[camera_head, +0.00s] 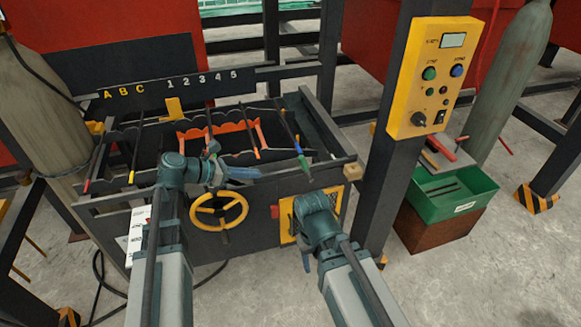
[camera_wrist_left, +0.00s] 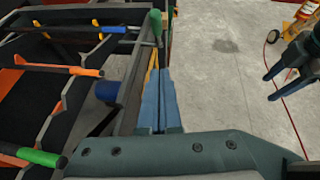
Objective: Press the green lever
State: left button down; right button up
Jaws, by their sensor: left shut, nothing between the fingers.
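In the head view a lever with a green part (camera_head: 308,153) stands at the right end of the black frame. In the left wrist view an upright green handle (camera_wrist_left: 156,23) shows just beyond my fingertips, with a visible gap. Another green-ended bar (camera_wrist_left: 42,158) lies at the lower left there. I cannot tell for certain which one is the task's green lever. My left gripper (camera_head: 258,173) is shut and empty, above the frame's front edge and pointing right; its blue fingers (camera_wrist_left: 160,75) lie together. My right gripper (camera_head: 305,262) hangs by the yellow plate, its fingers (camera_wrist_left: 274,83) apart.
A yellow handwheel (camera_head: 219,211) sits on the front panel below my left gripper. An orange-ended bar (camera_wrist_left: 87,70) and a blue end (camera_wrist_left: 107,91) are close by. A dark post carries a yellow control box (camera_head: 433,75). A green bin (camera_head: 455,190) stands to the right.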

pick_arm(q)
jog(key=shift+w+r, duration=0.1)
dwell(0.3)
jog(key=d+r+b+x, duration=0.1)
jog(key=r+b+x, duration=0.1)
jog(key=x, duration=1)
jog(key=shift+w+d+r+b, duration=0.2)
jog(key=shift+w+d+b, duration=0.15)
jog(key=shift+w+b, duration=0.15)
jog(key=shift+w+d+r+p, duration=0.1)
jog(key=shift+d+r+p, duration=0.15)
jog(key=shift+p, duration=0.6)
jog(key=shift+y, duration=0.3)
